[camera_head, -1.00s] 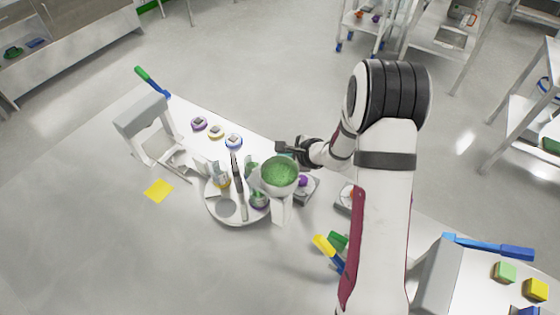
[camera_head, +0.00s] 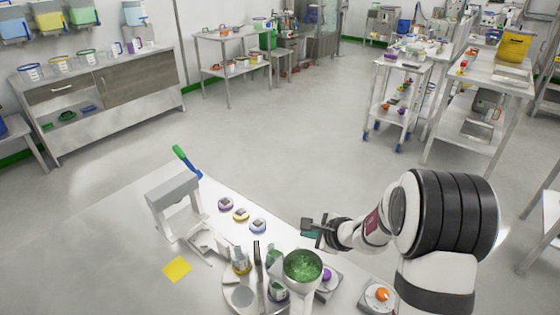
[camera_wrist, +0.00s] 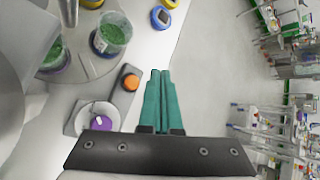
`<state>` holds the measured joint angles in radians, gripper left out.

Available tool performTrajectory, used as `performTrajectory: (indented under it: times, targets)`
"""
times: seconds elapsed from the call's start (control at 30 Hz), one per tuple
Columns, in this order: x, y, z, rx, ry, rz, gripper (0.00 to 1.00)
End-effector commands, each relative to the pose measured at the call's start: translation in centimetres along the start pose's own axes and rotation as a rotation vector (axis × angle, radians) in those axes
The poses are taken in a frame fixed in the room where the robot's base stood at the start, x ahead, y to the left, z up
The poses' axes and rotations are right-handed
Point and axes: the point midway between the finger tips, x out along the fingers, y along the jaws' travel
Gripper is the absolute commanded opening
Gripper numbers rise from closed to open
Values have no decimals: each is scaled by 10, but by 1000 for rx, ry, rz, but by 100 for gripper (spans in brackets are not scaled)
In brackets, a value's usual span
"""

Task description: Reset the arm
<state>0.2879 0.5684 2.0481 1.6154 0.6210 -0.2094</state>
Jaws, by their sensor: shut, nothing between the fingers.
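My gripper (camera_head: 308,228) is at the far edge of the white table in the head view, above and behind the bowl of green granules. In the wrist view its two teal fingers (camera_wrist: 157,100) lie side by side, shut and empty. Nothing touches the fingertips.
The bowl of green granules (camera_head: 302,266) stands close in front of my gripper. A white press-like stand (camera_head: 175,205) is at left. Floor beyond the table is clear.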

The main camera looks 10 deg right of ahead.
Motion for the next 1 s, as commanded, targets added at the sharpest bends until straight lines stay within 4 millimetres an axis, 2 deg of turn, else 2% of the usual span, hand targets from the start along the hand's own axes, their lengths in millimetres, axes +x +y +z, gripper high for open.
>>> performTrajectory:
  times: [0.07,0.17,0.2,0.23,0.3,0.37,0.4,0.5,0.53,0.67,1.0]
  targets:
    - [-22,-4,26,-92,-46,4,0]
    - [-73,15,87,-331,-153,70,0]
    - [-98,40,112,-459,-205,136,0]
    - [-116,63,127,-552,-238,196,0]
    - [-160,120,143,-762,-282,349,0]
    - [-196,163,138,-920,-277,481,0]
    - [-217,186,128,-1008,-256,561,0]
    - [-255,224,96,-1162,-175,716,0]
    - [-263,229,88,-1191,-150,746,0]
    - [-280,240,70,-1248,-90,813,0]
    - [-280,239,69,-1251,-86,817,0]
